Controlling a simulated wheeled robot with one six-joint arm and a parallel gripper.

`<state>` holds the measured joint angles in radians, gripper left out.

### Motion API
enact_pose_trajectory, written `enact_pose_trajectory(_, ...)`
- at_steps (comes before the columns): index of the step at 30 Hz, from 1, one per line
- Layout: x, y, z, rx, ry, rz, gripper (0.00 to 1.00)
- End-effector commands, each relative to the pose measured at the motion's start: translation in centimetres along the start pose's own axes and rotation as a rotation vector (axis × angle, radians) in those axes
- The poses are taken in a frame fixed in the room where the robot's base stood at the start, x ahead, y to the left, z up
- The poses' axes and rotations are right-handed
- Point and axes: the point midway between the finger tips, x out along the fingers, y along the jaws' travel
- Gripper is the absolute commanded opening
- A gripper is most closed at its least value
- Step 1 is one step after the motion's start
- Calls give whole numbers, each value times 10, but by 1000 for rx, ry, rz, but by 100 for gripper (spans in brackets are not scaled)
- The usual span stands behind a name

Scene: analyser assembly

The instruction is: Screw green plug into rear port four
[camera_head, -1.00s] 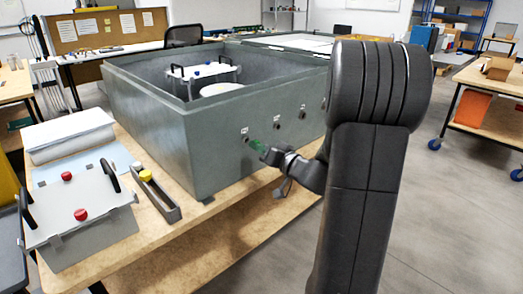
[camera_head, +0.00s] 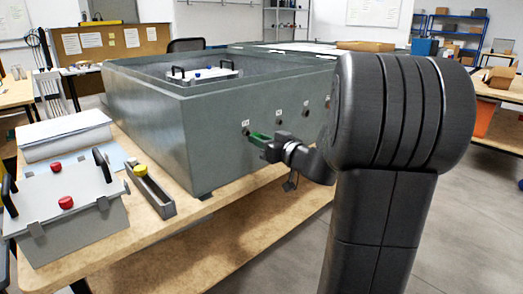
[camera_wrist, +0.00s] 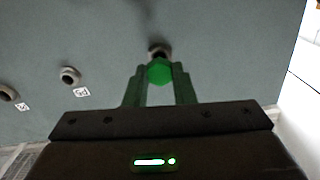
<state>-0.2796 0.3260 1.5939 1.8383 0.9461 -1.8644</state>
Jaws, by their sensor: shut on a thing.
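The green plug (camera_wrist: 159,72) is between the two fingers of my gripper (camera_wrist: 158,80) in the wrist view. Its hexagonal head faces the camera. Just beyond it is a dark round port (camera_wrist: 159,50) in the grey wall; the plug overlaps the port's lower edge in the picture. I cannot tell whether the plug touches or enters it. In the head view my gripper (camera_head: 258,138) is at the leftmost port (camera_head: 246,131) of the row on the grey analyser housing (camera_head: 222,150).
More ports (camera_head: 278,122) run rightward along the wall. On the wooden bench (camera_head: 130,235) are a grey lidded box (camera_head: 65,210) with red knobs and a narrow tray (camera_head: 150,190) with a yellow item. Open floor lies to the right.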

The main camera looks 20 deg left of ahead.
Motion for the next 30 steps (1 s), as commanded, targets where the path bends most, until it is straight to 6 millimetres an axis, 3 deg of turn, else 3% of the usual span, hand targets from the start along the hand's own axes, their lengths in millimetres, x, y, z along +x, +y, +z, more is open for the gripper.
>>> enact_pose_trajectory(30, 4, 0, 5, -389, 1, -2, 0)
